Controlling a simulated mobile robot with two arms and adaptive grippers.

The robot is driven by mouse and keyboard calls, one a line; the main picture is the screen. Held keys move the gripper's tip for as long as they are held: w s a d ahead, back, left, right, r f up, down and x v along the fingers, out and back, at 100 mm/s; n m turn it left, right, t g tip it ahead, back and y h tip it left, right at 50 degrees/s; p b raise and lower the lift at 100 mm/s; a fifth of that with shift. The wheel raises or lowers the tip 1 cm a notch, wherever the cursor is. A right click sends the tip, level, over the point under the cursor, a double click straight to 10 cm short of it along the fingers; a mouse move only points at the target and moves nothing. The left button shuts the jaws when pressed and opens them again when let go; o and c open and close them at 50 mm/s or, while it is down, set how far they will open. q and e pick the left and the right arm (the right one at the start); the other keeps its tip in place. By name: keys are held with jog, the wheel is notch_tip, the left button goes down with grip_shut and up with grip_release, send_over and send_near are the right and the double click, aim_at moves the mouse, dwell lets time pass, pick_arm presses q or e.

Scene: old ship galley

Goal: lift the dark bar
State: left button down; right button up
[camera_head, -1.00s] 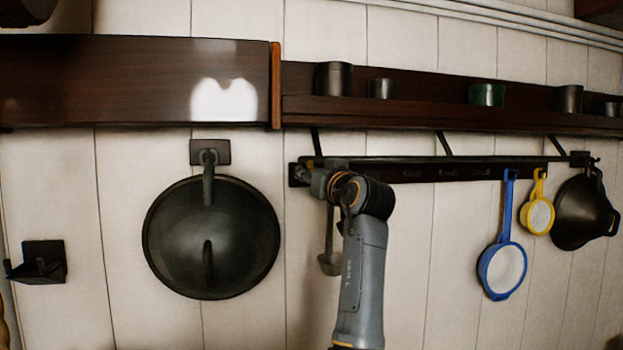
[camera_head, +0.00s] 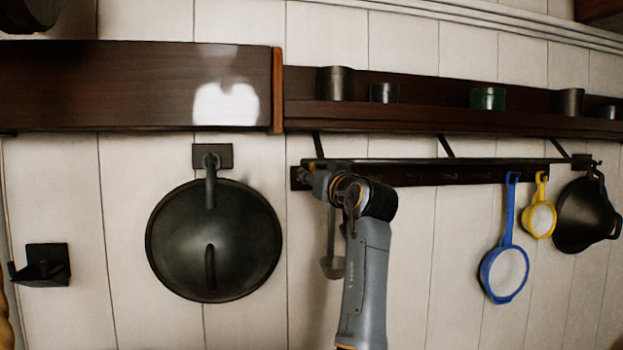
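A long dark bar (camera_head: 470,161) runs horizontally below the wall shelf, in front of a dark hook rail (camera_head: 430,174) and under slanted brackets. One of my arms, which I take to be the left, rises from the bottom centre. Its gripper (camera_head: 307,177) is at the left end of the bar and rail, just below the bar. The wrist hides part of that end. The fingers are small and dark against the rail, so I cannot tell whether they are open or touching the bar. My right gripper is out of view.
A dark lid (camera_head: 213,241) hangs left of my arm, and a ladle-like utensil (camera_head: 332,262) hangs beside it. A blue strainer (camera_head: 504,272), a yellow strainer (camera_head: 539,217) and a black pan (camera_head: 584,215) hang at right. Cups stand on the shelf (camera_head: 430,117).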

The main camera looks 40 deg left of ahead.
pick_arm(q)
jog(key=shift+s+d+r+y, duration=0.1)
jog(key=shift+s+r+y, duration=0.05)
jog(key=shift+r, duration=0.35)
jog(key=shift+s+d+r+y, duration=0.1)
jog(key=shift+r+y, duration=0.05)
jog(key=shift+r, duration=0.35)
jog(key=c, duration=1.2)
grip_release()
jog(key=shift+d, duration=0.1)
jog(key=shift+o, duration=0.9)
jog(key=shift+s+d+r, duration=0.1)
jog(key=shift+d, duration=0.15)
jog(key=shift+s+d, duration=0.15)
jog(key=shift+d, duration=0.05)
jog(key=shift+a+f, duration=0.25)
jog(key=shift+d+f, duration=0.1)
jog(key=shift+f, duration=0.05)
jog(key=v, duration=1.2)
jog(key=shift+r, duration=0.3)
